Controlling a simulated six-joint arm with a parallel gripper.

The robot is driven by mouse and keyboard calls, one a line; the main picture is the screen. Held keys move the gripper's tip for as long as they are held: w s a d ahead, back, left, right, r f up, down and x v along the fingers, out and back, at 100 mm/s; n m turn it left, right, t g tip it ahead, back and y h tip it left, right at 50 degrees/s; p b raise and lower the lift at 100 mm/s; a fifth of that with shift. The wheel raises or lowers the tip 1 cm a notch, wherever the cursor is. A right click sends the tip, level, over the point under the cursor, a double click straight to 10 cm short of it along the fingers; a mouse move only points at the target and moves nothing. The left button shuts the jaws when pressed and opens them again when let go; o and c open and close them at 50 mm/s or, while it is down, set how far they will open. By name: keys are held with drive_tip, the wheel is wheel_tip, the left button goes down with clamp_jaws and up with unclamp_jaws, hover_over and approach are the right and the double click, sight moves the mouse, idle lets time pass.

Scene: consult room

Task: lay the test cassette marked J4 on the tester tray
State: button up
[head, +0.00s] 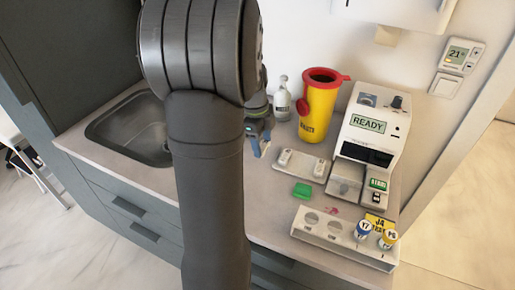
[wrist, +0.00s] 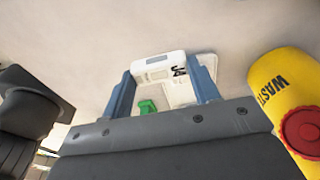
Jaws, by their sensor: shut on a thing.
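My gripper (wrist: 163,82) has blue fingers closed on the sides of a white test cassette (wrist: 155,68) marked J4. In the wrist view the cassette lies across between the fingertips, its mark at the right end. In the head view my gripper (head: 262,143) is above the counter, left of the white cassette holder, partly hidden by my arm; the held cassette is hard to make out there. The tester (head: 374,127) reads READY. Its tray (head: 345,188) sticks out at its front, well to the right of my gripper, and looks empty.
A yellow WASTE bin (head: 316,115) and a bottle (head: 282,102) stand behind. A vial rack (head: 325,234) with a yellow J4 label is at front right. The sink (head: 135,130) is left.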

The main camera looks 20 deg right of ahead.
drive_tip(key=s+d+r+n+t, duration=0.1)
drive_tip(key=s+d+r+n, duration=0.3)
drive_tip(key=s+d+n, duration=0.8)
drive_tip(key=s+d+r+n+t, duration=0.1)
drive_tip(key=s+d+r+n, duration=0.2)
drive_tip(key=s+d+n, duration=0.85)
drive_tip(key=m, duration=0.6)
hover_over(347, 176)
drive_tip(key=shift+n, duration=0.25)
drive_tip(key=f, duration=0.6)
drive_tip(key=shift+s+a+f, duration=0.25)
drive_tip(key=shift+f, duration=2.15)
drive_tip(key=shift+f, duration=0.1)
drive_tip(key=shift+f, duration=0.1)
drive_tip(key=o, duration=1)
drive_tip(key=shift+o, duration=0.2)
